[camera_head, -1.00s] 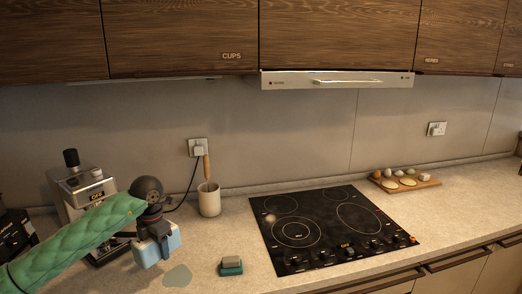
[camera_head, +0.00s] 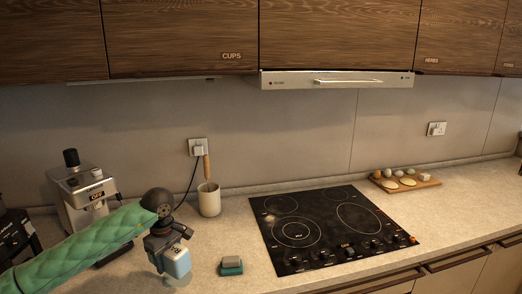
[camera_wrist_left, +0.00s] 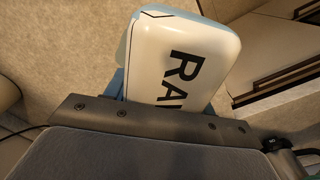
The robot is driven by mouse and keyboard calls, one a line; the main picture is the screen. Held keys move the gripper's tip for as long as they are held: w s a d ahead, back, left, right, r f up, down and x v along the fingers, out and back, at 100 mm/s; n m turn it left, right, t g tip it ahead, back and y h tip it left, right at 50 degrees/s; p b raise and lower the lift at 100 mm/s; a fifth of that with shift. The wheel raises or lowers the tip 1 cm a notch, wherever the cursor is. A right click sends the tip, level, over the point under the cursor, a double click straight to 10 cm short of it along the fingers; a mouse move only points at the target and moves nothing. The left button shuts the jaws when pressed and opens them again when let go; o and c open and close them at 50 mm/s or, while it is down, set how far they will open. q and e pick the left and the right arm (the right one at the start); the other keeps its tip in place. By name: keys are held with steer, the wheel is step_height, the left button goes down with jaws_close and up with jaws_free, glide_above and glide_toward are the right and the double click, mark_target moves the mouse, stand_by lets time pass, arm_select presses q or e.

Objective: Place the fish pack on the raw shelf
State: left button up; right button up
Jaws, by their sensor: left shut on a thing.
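My left gripper (camera_head: 166,245) is shut on a small light-blue and white pack, likely the fish pack (camera_head: 178,264). It is held over the counter at the lower left of the head view. In the left wrist view the pack (camera_wrist_left: 185,55) shows a rounded white face with large dark letters that begin "RA". The rest of the lettering is hidden behind the gripper. No raw shelf is in view. My right gripper is not in view.
A sponge (camera_head: 231,266) lies on the counter (camera_head: 225,230) just right of the pack. A utensil crock (camera_head: 209,200), a coffee machine (camera_head: 85,195) and a black cooktop (camera_head: 320,232) stand around. A board with food (camera_head: 404,181) is far right.

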mark_target(189, 272)
arm_select(q)
steer(key=m, duration=0.1)
steer(key=d+m, duration=0.1)
steer(key=m, duration=0.1)
steer(key=s+m, duration=0.1)
steer(key=shift+d+f+m, duration=0.25)
steer(key=shift+f+m, duration=0.15)
steer(key=d+m, duration=0.1)
steer(key=m, duration=0.1)
steer(key=s+d+f+m, duration=0.1)
steer(key=m, duration=0.1)
steer(key=shift+s+m, duration=0.15)
steer(key=shift+m, duration=0.15)
steer(key=s+d+m, duration=0.1)
steer(key=s+d+f+m, duration=0.1)
steer(key=d, duration=0.1)
steer(key=shift+s+f, duration=0.15)
steer(key=shift+s, duration=0.1)
steer(key=shift+s+d, duration=0.1)
steer(key=shift+d, duration=0.05)
steer(key=shift+w+r, duration=0.55)
steer(key=shift+r, duration=0.35)
steer(key=shift+s+d, duration=0.1)
